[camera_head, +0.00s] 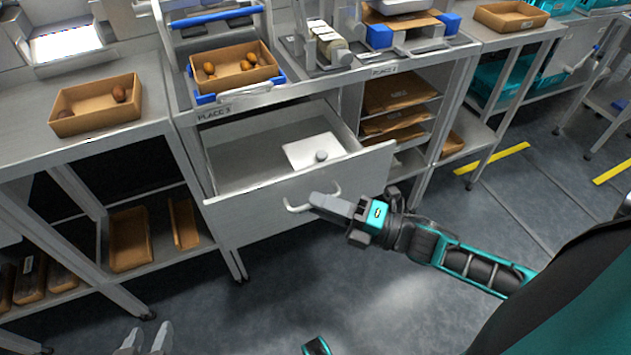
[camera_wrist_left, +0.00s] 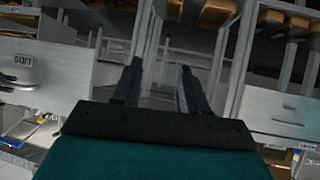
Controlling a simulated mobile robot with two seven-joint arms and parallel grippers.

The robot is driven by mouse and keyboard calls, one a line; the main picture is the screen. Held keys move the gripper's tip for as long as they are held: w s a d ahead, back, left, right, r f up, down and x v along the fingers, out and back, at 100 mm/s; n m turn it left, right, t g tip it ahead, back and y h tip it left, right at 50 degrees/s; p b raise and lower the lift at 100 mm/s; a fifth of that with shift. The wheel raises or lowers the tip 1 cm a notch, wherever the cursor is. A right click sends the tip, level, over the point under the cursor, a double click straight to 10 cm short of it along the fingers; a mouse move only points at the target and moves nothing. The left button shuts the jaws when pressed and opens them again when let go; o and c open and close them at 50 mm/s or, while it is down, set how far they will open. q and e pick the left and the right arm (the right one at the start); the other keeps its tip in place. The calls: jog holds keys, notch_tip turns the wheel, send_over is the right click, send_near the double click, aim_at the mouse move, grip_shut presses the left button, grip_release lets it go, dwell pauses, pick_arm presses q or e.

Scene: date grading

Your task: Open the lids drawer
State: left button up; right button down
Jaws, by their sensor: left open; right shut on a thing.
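The lids drawer (camera_head: 260,200) stands pulled out of the bench, with its inside showing from above. A white square lid with a grey knob (camera_head: 305,146) lies in it toward the right. My right gripper (camera_head: 318,201) is shut on the drawer's bow handle (camera_head: 296,207) at the front panel. The drawer front with its LIDS label (camera_wrist_left: 60,75) shows at the left of the left wrist view. My left gripper (camera_head: 146,340) is low at the bottom left of the head view, open and empty, apart from the drawer. Its two fingers (camera_wrist_left: 158,85) stand spread in the left wrist view.
Above the drawer, a cardboard tray (camera_head: 236,80) with several dates sits in a blue-cornered holder. Another date tray (camera_head: 75,125) is on the left bench. Shelves with flat cardboard (camera_head: 400,92) are right of the drawer. The floor (camera_head: 350,300) in front is clear.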

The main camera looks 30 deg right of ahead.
pick_arm(q)
jog(key=shift+s+a+f+p, duration=0.15)
jog(key=shift+s+a+p, duration=0.1)
jog(key=shift+a+p, duration=0.3)
pick_arm(e)
jog(key=s, duration=0.3)
jog(key=shift+s+a, duration=0.1)
jog(key=shift+s, duration=0.1)
jog(key=c, duration=1.2)
grip_release()
pick_arm(q)
jog(key=shift+d+r, duration=0.1)
jog(key=shift+r, duration=0.1)
pick_arm(e)
jog(key=v, duration=1.3)
